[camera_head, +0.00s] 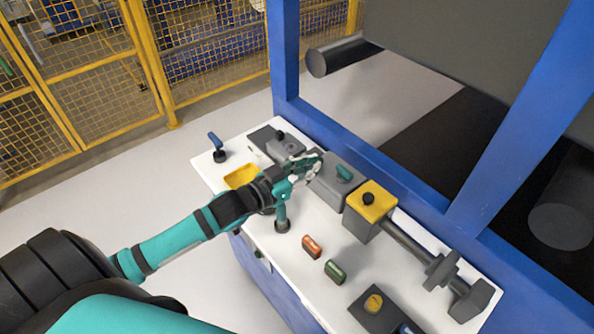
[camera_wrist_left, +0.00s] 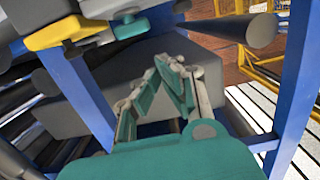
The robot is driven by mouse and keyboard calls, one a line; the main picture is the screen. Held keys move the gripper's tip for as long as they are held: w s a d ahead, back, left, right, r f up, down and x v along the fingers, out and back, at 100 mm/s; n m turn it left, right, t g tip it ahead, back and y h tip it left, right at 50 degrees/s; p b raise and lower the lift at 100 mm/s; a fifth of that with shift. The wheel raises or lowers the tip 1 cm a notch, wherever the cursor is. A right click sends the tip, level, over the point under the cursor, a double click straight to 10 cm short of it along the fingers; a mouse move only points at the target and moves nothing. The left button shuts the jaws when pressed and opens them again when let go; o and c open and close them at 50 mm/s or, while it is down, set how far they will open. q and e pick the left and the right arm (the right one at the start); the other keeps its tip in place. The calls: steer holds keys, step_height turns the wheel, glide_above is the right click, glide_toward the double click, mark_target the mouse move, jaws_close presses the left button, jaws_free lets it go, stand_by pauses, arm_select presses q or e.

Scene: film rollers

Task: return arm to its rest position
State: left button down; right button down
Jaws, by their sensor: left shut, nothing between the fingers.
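My left arm (camera_head: 180,238) comes in from the left, teal and black, and reaches over the white table top. My left gripper (camera_head: 312,164) is shut and empty, above the grey boxes at the back of the table. In the left wrist view the fingers of the gripper (camera_wrist_left: 163,66) come together at their tips with nothing between them. My right gripper is not in view.
A blue frame (camera_head: 283,50) stands behind. Yellow fencing (camera_head: 80,100) is at the back left.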

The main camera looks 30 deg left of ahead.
arm_select(q)
steer(key=shift+v, duration=2.65)
steer(key=s+d+f+g+y, duration=0.1)
steer(key=s+f+g, duration=0.1)
steer(key=f, duration=0.1)
steer(key=s+d+f+n+g+y, duration=0.1)
steer(key=s+f+g+y, duration=0.1)
steer(key=s+f, duration=0.1)
steer(key=s+d+f+g+y, duration=0.1)
steer(key=s+f, duration=0.2)
steer(key=f, duration=0.1)
steer(key=shift+s+f+n+g+y, duration=0.2)
steer(key=shift+n+g+y, duration=0.1)
steer(key=shift+n+g, duration=0.1)
steer(key=s+d+f+g+y, duration=0.1)
steer(key=s+f+g, duration=0.15)
steer(key=s, duration=0.35)
steer(key=s+d+f+g, duration=0.1)
steer(key=s+d+g, duration=0.1)
steer(key=s+g, duration=0.35)
steer(key=s+f, duration=0.3)
steer(key=f, duration=2.4)
steer(key=s+a+f+g, duration=0.1)
steer(key=s+a+f, duration=0.2)
steer(key=s+f, duration=1.2)
steer(key=shift+s, duration=0.75)
